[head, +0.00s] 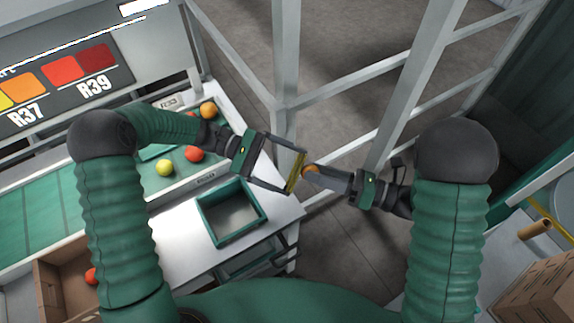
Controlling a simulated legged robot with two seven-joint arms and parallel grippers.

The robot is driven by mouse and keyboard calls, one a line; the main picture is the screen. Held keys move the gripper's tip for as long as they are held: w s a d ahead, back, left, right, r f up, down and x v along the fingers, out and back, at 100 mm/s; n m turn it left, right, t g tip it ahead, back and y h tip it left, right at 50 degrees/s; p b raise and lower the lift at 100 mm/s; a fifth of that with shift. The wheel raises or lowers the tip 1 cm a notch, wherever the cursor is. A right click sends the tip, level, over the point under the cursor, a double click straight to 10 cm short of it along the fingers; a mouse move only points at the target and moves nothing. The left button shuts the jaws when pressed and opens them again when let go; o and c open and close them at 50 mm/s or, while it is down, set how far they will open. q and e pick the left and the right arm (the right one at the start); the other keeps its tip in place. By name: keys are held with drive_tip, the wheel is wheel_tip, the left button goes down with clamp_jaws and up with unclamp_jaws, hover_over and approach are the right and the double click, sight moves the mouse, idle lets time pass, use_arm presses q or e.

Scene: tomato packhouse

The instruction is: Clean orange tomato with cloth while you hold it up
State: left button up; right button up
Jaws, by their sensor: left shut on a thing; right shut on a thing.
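My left gripper (294,174) is shut on a yellow cloth (297,170), which hangs as a narrow strip between its fingers. My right gripper (317,173) is shut on a small orange tomato (309,171) and holds it up off the table, past the table's right edge. The cloth and the tomato are side by side and very close. I cannot tell whether they touch. The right fingers hide part of the tomato.
The white table (277,212) carries an open green-rimmed bin (206,226). Behind it, another orange tomato (207,111), a red one (194,154) and a yellow one (164,168) lie on a green surface. A cardboard box (48,283) is at lower left. Metal posts (286,60) stand behind the grippers.

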use_arm(q)
drive_tip(key=shift+w+d+r, duration=0.2)
drive_tip(key=shift+w+r, duration=0.25)
drive_tip(key=shift+r, duration=0.2)
drive_tip(key=shift+w+d+r, duration=0.15)
drive_tip(key=shift+w+r, duration=0.3)
drive_tip(key=shift+r, duration=0.2)
drive_tip(key=shift+f, duration=0.1)
drive_tip(key=shift+s+a+f, duration=0.25)
drive_tip(key=shift+s+f, duration=0.75)
drive_tip(key=shift+f, duration=0.25)
use_arm(e)
drive_tip(key=shift+a+r, duration=0.1)
use_arm(q)
drive_tip(key=shift+a, duration=0.1)
drive_tip(key=f+v, duration=0.1)
drive_tip(key=v, duration=0.6)
drive_tip(key=shift+w+r, duration=0.1)
